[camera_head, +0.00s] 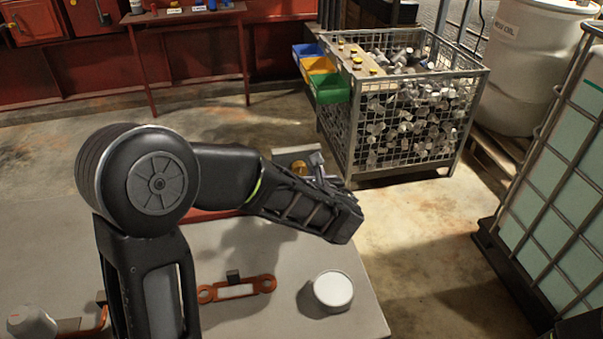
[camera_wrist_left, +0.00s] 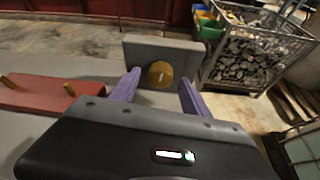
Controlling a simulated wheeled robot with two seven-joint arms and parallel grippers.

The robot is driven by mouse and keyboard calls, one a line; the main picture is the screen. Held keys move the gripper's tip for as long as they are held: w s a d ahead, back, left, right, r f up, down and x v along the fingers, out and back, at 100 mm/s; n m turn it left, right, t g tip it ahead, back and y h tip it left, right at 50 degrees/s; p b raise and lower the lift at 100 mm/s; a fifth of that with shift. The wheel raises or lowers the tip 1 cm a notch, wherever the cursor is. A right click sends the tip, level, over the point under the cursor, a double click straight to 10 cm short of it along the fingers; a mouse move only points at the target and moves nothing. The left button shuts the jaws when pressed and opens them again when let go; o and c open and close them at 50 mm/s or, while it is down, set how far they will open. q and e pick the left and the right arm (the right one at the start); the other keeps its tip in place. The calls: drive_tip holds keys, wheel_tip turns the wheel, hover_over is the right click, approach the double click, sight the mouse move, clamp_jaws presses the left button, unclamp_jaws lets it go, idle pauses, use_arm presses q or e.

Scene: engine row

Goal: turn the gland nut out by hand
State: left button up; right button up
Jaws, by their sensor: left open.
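The gland nut (camera_wrist_left: 160,74) is a round brass piece with a pale slot-like mark, on the front face of a grey block (camera_wrist_left: 185,55) in the left wrist view. In the head view the brass nut (camera_head: 299,168) shows small beside my gripper, at the table's far edge. My left gripper (camera_wrist_left: 160,79) is open. Its two purple fingers stand on either side of the nut in the wrist view, with a gap visible on each side. I cannot tell whether the fingertips reach around it. My left forearm hides part of the block in the head view. My right gripper is not in view.
A red block (camera_wrist_left: 38,95) with brass pins lies left of the grey block. On the grey table (camera_head: 350,325) are a white round-topped container (camera_head: 333,291) and an orange bracket (camera_head: 266,284). A wire cage of metal parts (camera_head: 405,125) stands beyond, on open floor.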

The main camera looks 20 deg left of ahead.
use_arm(q)
drive_tip(key=shift+w+a+f, duration=0.1)
drive_tip(key=shift+w+a, duration=0.05)
drive_tip(key=shift+w, duration=0.05)
clamp_jaws()
idle(0.6)
